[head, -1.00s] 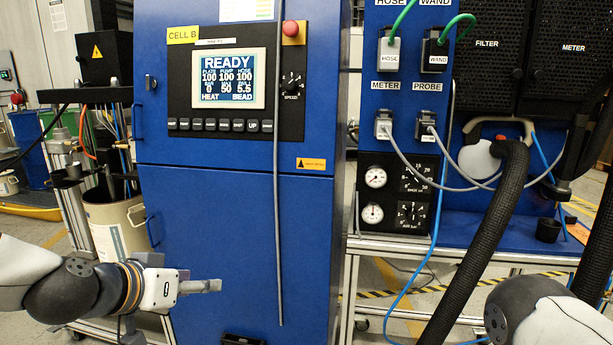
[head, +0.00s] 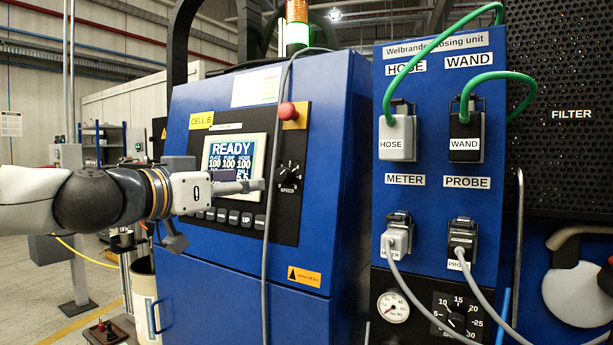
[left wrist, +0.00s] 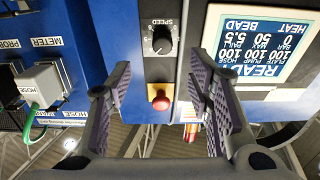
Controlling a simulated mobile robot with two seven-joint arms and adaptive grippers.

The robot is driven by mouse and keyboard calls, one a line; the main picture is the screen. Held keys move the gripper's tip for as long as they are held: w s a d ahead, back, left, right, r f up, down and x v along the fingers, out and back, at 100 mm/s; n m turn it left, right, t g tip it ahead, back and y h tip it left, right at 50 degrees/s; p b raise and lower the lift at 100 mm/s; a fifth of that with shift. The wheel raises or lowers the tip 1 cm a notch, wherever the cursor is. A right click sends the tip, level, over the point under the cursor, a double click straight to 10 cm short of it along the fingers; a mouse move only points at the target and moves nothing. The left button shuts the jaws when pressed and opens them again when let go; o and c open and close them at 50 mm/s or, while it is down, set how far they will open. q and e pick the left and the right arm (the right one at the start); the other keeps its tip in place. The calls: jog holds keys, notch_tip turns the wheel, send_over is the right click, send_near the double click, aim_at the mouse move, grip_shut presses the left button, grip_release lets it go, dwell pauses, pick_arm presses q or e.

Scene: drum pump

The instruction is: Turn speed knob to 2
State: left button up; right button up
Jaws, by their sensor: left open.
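The black speed knob (head: 288,172), marked SPEED with a number scale, is on the dark control panel of the blue cabinet, right of the display. It also shows in the left wrist view (left wrist: 160,42), which sees the panel upside down; its exact setting is too small to read surely. My left gripper (head: 255,186) is at panel height, in front of the display's right edge and just left of the knob in the head view. In the left wrist view its fingers (left wrist: 159,85) are open and empty, with the knob beyond them, apart from both. My right gripper is not in view.
A red mushroom button (head: 287,110) sits above the knob and shows between my fingers in the wrist view. The display (head: 230,155) reads READY. A grey cable (head: 266,255) hangs down the cabinet front near my fingertips. Blue dosing unit (head: 440,80) stands at right.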

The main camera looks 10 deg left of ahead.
pick_arm(q)
jog(key=b, duration=0.3)
send_near(280, 174)
jog(key=w+f, duration=0.2)
jog(key=w, duration=0.1)
jog(key=w+d, duration=0.1)
jog(key=w, duration=0.1)
jog(key=w+d+r, duration=0.2)
jog(key=w, duration=0.1)
jog(key=shift+w+d, duration=0.15)
jog(key=shift+w, duration=0.2)
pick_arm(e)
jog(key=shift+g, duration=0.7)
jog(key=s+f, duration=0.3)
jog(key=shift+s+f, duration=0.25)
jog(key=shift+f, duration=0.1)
pick_arm(q)
jog(key=shift+c, duration=0.2)
grip_shut()
